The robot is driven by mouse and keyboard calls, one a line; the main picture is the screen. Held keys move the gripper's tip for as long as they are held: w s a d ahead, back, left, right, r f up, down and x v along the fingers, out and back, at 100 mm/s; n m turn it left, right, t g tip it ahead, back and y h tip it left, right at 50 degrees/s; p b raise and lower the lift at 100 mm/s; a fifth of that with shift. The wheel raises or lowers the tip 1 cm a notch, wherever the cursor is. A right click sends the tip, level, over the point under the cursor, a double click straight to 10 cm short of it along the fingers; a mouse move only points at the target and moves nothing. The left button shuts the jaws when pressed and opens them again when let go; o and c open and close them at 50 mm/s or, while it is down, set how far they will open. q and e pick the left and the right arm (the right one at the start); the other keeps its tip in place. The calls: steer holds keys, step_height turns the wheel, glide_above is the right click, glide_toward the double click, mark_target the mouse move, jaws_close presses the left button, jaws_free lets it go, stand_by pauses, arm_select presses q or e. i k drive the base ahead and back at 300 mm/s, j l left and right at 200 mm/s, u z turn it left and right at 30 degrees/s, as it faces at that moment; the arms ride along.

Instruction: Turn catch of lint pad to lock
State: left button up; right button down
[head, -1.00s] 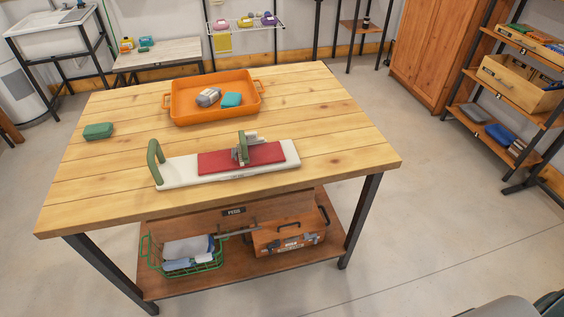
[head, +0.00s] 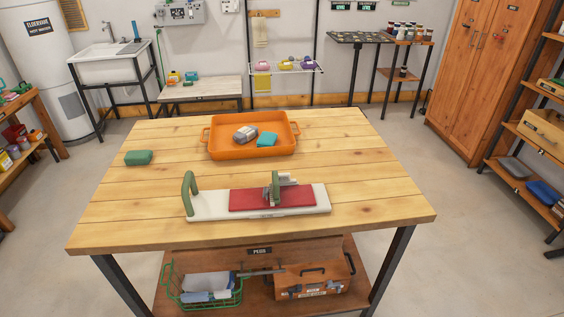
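The lint pad (head: 310,197) looks to be the white board with a red pad (head: 247,199) on top, lying near the front of the wooden table. A green upright handle (head: 189,193) stands at its left end. A green upright part (head: 275,186) with grey metal pieces (head: 287,180) stands across the red pad, right of its middle. This may be the catch; its turn position is too small to tell. Neither of my grippers is in view.
On the wooden table (head: 360,160), an orange tray (head: 217,150) holds a grey item (head: 245,133) and a teal block (head: 267,140). A green block (head: 138,157) lies at the left. The right side is clear. A green wire basket (head: 203,300) and toolbox (head: 313,280) sit below.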

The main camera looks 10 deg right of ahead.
mark_target(284, 179)
steer(key=i+j, duration=0.1)
steer(key=i, duration=0.35)
steer(key=i+j, duration=0.1)
steer(key=i, duration=0.35)
